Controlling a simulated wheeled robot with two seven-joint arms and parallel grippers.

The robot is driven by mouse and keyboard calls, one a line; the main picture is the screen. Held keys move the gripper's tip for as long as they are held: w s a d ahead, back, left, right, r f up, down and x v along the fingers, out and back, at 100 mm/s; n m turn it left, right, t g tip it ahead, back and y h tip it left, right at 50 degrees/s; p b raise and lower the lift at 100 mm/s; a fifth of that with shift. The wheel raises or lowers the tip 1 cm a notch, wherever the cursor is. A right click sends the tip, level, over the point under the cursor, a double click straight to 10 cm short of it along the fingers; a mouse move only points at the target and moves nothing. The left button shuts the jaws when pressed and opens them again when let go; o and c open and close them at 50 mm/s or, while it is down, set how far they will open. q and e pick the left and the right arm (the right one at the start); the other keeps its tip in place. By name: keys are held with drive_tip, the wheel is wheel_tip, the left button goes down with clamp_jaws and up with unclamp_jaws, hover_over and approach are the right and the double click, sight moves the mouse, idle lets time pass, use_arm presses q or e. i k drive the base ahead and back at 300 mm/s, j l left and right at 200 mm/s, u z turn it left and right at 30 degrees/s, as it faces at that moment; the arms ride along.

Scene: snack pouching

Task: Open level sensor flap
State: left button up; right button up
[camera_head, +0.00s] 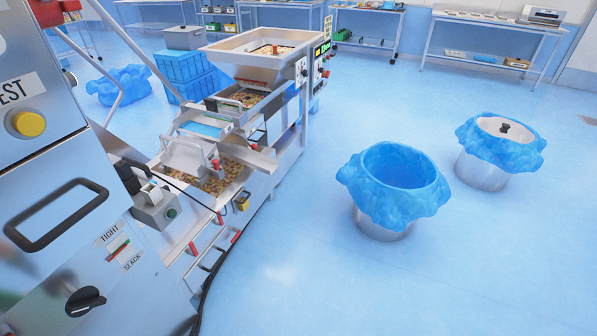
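A snack machine with a top hopper (262,47) stands left of centre. Below the hopper are a tray of small snack pieces (245,97) and a lower bin (212,180) with more pieces. A pale metal plate with a handle (186,156) sits tilted over the lower bin; it may be the level sensor flap, but I cannot tell for sure. Red-tipped parts (216,165) are beside it. I cannot tell whether the plate is open or shut. Neither of my grippers shows in this view.
A steel cabinet (60,250) with a handle and black knob fills the near left. Two blue-lined bins, one open (395,185) and one lidded (492,170), stand on the right. Blue crates (187,75) are behind the machine. The floor (400,285) in front is clear.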

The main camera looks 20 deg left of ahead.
sight(241, 203)
drive_tip(key=i+l+u, duration=0.1)
drive_tip(key=i, duration=0.6)
drive_tip(key=i+l+u, duration=0.1)
drive_tip(key=i, duration=0.6)
